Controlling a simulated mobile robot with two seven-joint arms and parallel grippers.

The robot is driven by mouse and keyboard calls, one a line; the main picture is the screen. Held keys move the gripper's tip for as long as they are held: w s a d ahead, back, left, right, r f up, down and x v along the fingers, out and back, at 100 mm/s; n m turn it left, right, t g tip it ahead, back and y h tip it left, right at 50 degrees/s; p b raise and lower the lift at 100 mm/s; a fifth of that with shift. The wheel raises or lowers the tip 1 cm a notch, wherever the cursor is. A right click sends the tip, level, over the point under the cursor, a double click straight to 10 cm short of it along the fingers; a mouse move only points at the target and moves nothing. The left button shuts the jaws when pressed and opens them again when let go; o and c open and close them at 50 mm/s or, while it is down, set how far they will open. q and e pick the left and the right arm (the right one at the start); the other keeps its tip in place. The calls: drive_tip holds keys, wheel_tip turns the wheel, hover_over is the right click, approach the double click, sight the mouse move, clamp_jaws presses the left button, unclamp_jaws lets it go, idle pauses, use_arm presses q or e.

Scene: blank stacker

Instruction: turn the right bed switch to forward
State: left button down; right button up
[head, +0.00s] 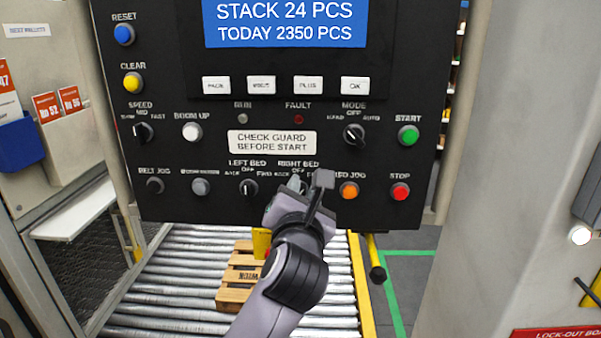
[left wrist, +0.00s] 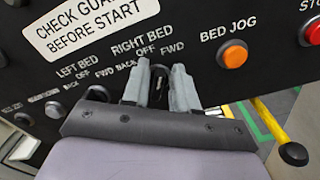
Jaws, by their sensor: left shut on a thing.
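The right bed switch (left wrist: 158,86) is a small black knob under the label RIGHT BED, with BACK, OFF and FWD marked around it. My left gripper (left wrist: 160,88) is shut on it, one grey finger on each side of the knob. In the head view my left gripper (head: 309,186) reaches up to the panel and hides the knob and part of its label. I cannot tell which mark the knob points at. The left bed switch (head: 248,187) is a similar black knob just to the left. My right gripper is not in view.
The orange bed jog button (head: 349,190) is close to the right of the gripper, with the red stop button (head: 400,191) beyond. The mode switch (head: 354,135) is above. Below the panel are a roller conveyor (head: 180,270) and a wooden pallet (head: 238,275).

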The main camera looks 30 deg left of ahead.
use_arm(q)
drive_tip(key=shift+d+m+p, duration=0.1)
drive_tip(key=shift+m+p, duration=0.4)
drive_tip(key=shift+m, duration=0.2)
drive_tip(key=shift+f+m+p, duration=0.1)
drive_tip(key=shift+m+p, duration=0.2)
drive_tip(key=shift+m, duration=0.3)
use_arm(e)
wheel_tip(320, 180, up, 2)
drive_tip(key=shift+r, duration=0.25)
use_arm(q)
drive_tip(key=shift+f, duration=0.1)
drive_tip(key=shift+w+m, duration=0.1)
drive_tip(key=shift+m, duration=0.2)
drive_tip(key=c, duration=1.2)
unclamp_jaws()
drive_tip(key=b+v, duration=0.1)
drive_tip(key=v, duration=0.6)
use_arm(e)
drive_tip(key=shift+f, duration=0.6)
